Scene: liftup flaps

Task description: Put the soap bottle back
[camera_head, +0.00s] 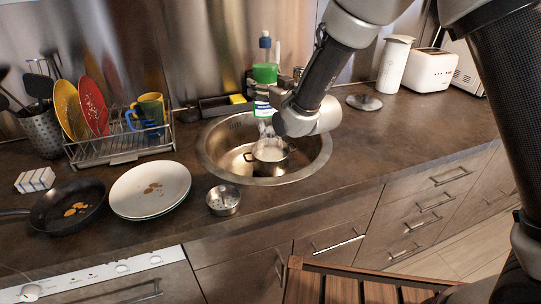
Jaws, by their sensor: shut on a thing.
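A soap bottle (265,76) with a green upper part and a white and blue label is over the back of the round sink (214,165). My gripper (274,104) is shut on the bottle from its right side. The wrist hides most of the fingers, and I cannot tell clearly which end of the bottle is up. A metal pot (271,153) stands in the sink below the bottle.
A narrow dark caddy (214,107) with a yellow sponge (238,99) sits behind the sink. A blue-capped bottle (265,43) stands behind.

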